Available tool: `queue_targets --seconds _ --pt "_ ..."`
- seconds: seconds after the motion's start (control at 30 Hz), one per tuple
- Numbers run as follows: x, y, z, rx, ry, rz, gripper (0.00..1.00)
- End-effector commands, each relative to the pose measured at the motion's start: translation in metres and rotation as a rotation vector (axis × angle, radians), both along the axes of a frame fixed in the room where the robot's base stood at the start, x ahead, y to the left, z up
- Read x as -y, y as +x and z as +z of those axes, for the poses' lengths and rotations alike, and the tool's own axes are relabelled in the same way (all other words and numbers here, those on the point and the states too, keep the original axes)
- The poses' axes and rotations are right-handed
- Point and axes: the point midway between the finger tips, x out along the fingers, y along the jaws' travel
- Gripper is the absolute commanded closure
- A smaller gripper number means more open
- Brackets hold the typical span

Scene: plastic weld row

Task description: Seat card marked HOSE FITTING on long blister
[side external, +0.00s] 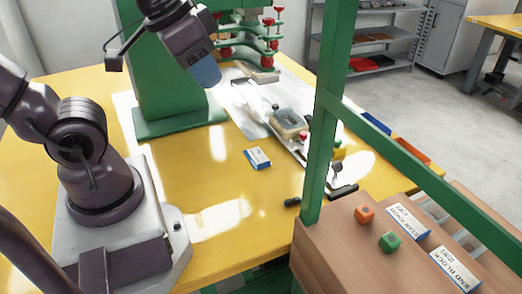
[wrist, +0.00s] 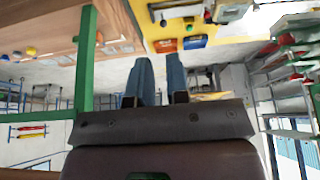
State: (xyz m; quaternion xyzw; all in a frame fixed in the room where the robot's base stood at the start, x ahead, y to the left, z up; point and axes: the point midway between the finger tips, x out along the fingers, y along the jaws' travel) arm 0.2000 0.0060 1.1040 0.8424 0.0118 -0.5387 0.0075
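A small blue-and-white card (side external: 257,158) lies flat on the yellow table, left of the weld slide; its print is too small to read. A clear blister-like pack with a tan part (side external: 288,123) sits on the slide under the green press; I cannot tell if it is the long blister. My gripper (side external: 208,76) is high above the table, left of the press head and well apart from the card. In the wrist view its two blue fingers (wrist: 160,75) stand apart with nothing between them.
The green press (side external: 167,75) and a green frame post (side external: 324,110) stand near the slide. The table's front is clear.

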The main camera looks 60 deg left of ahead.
Motion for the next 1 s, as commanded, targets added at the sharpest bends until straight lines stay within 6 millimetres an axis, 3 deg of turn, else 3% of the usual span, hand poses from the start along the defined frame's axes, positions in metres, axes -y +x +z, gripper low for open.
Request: queue_targets --seconds 0.27,0.5,0.8,0.9,1.0 --pt "-0.028 0.040 -0.055 -0.280 -0.019 0.098 0.84" --pt "-0.061 0.082 -0.121 -0.441 -0.041 0.129 0.84" --pt "-0.104 0.118 -0.229 -0.550 -0.069 0.105 0.84" --pt "-0.114 0.128 -0.257 -0.545 -0.067 0.078 0.84" --pt "-0.122 0.146 -0.273 -0.500 -0.045 0.035 0.84"
